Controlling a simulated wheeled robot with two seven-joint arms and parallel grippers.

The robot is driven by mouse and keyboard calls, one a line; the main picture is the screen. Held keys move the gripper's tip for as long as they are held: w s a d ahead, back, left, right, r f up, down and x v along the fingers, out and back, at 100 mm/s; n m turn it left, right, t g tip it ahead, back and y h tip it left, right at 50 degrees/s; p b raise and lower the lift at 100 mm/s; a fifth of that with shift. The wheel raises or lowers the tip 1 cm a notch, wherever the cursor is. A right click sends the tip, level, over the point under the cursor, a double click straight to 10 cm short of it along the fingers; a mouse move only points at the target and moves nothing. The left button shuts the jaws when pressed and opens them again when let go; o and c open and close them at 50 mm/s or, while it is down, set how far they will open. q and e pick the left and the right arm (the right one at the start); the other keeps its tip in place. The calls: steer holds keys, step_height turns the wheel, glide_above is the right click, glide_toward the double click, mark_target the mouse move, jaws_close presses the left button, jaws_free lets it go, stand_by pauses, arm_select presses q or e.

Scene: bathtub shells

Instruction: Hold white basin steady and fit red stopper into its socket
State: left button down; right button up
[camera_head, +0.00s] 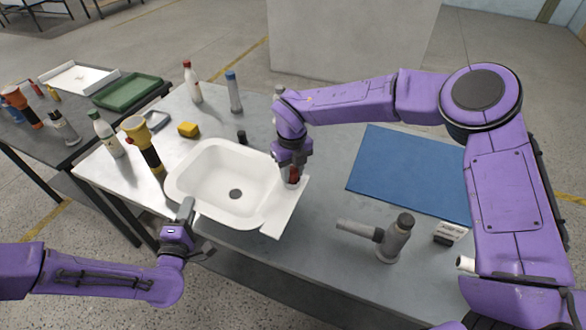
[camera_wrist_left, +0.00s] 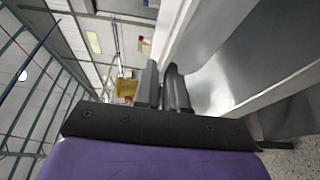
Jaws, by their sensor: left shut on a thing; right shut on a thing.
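The white basin (camera_head: 205,205) stands on the grey table, with a dark round drain hole (camera_head: 236,194) in its floor and a flat ledge (camera_head: 283,215) on its right. My left gripper (camera_head: 186,208) is shut on the basin's front-left rim. In the left wrist view its two fingers (camera_wrist_left: 163,85) are close together beside the white basin wall (camera_wrist_left: 190,45). My right gripper (camera_head: 293,170) is shut on the red stopper (camera_head: 294,175), above the ledge's back part. The stopper is mostly hidden by the fingers. I cannot tell whether it touches the ledge, and I see no socket under it.
A yellow-black flashlight (camera_head: 142,145) stands close left of the basin. A yellow block (camera_head: 188,130), a small black cylinder (camera_head: 241,137) and bottles (camera_head: 192,82) are behind it. A grey tap-like fixture (camera_head: 392,240) stands at right, before a clear blue mat (camera_head: 415,175).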

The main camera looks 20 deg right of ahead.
arm_select(q)
steer(key=shift+s+a+f, duration=0.1)
steer(key=shift+s+f, duration=0.05)
steer(key=shift+f, duration=0.15)
arm_select(e)
steer(key=o, duration=0.9)
steer(key=shift+s+a+f, duration=0.15)
steer(key=shift+s+f, duration=0.15)
steer(key=shift+f, duration=0.2)
steer(key=shift+c, duration=0.2)
steer(key=shift+o, duration=0.8)
steer(key=shift+a, duration=0.15)
arm_select(q)
steer(key=shift+s, duration=0.1)
steer(key=shift+f, duration=0.1)
steer(key=shift+w+a+f, duration=0.15)
steer(key=shift+w+f, duration=0.05)
steer(key=shift+w, duration=0.2)
arm_select(e)
steer(key=shift+w+f, duration=0.15)
steer(key=shift+w, duration=0.25)
arm_select(q)
steer(key=shift+r, duration=0.1)
arm_select(e)
steer(key=shift+r, duration=0.2)
